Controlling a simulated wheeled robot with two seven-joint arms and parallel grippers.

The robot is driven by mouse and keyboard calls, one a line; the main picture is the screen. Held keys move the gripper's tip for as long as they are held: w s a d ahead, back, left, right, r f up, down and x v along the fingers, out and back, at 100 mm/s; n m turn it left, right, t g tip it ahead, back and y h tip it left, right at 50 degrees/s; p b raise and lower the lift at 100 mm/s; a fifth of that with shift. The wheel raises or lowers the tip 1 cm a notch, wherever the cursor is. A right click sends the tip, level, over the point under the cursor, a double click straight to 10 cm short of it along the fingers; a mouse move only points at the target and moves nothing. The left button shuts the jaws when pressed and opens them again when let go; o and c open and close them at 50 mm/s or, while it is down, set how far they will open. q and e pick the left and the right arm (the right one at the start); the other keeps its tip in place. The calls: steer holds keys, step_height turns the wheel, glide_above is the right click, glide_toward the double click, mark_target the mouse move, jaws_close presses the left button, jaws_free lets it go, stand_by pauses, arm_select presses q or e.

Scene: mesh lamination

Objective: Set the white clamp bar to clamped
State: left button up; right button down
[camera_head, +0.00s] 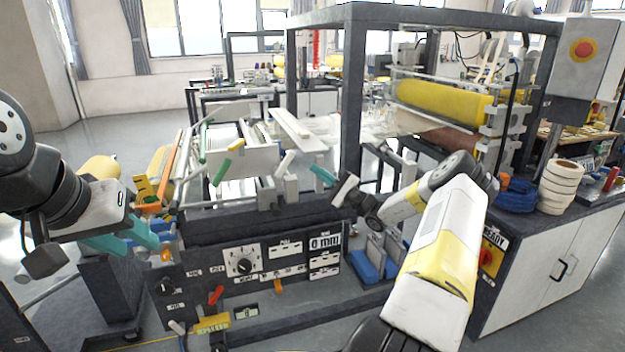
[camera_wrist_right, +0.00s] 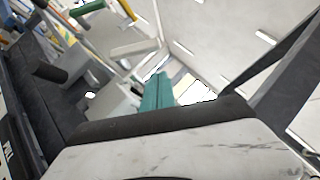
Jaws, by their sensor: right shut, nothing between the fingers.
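A short white bar (camera_head: 286,161), which looks like the clamp bar's handle, stands tilted above a grey block (camera_head: 271,191) on the machine's front beam. It also seems to show in the right wrist view (camera_wrist_right: 134,48). My right gripper (camera_head: 322,175) has teal fingers, shut and empty, just right of the white bar with a small gap. In the right wrist view the teal fingers (camera_wrist_right: 157,92) point toward the bar; I cannot tell whether they touch it. My left gripper (camera_head: 125,240) is at the left front, its teal fingers apart, with nothing seen between them.
A long white bar (camera_head: 290,123) lies farther back. A dark frame post (camera_head: 352,110) rises at right. The front control panel (camera_head: 250,262) is below, with blue bins (camera_head: 366,266) beside it.

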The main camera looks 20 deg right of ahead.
mark_target(293, 153)
steer(key=shift+w+a+r, duration=0.2)
steer(key=shift+a+r, duration=0.3)
steer(key=shift+a, duration=0.25)
steer(key=shift+w+a+r, duration=0.25)
steer(key=shift+a+r, duration=0.3)
steer(key=shift+a, duration=0.25)
steer(key=shift+w+a+r, duration=0.2)
steer(key=shift+a+r, duration=0.3)
steer(key=shift+a, duration=0.25)
steer(key=shift+a+r+n+g, duration=0.2)
steer(key=shift+r+n+g, duration=0.2)
steer(key=shift+n+g, duration=0.15)
steer(key=shift+a+r+n+g, duration=0.55)
steer(key=shift+r+n+g, duration=0.3)
steer(key=shift+n, duration=0.3)
steer(key=a+r+n+g+h, duration=0.2)
steer(key=a+n+g+h, duration=0.2)
steer(key=a+n+h, duration=0.2)
steer(key=shift+s+a+n+g, duration=0.25)
steer(key=shift+a+n, duration=0.45)
steer(key=shift+a, duration=0.35)
steer(key=shift+h, duration=0.3)
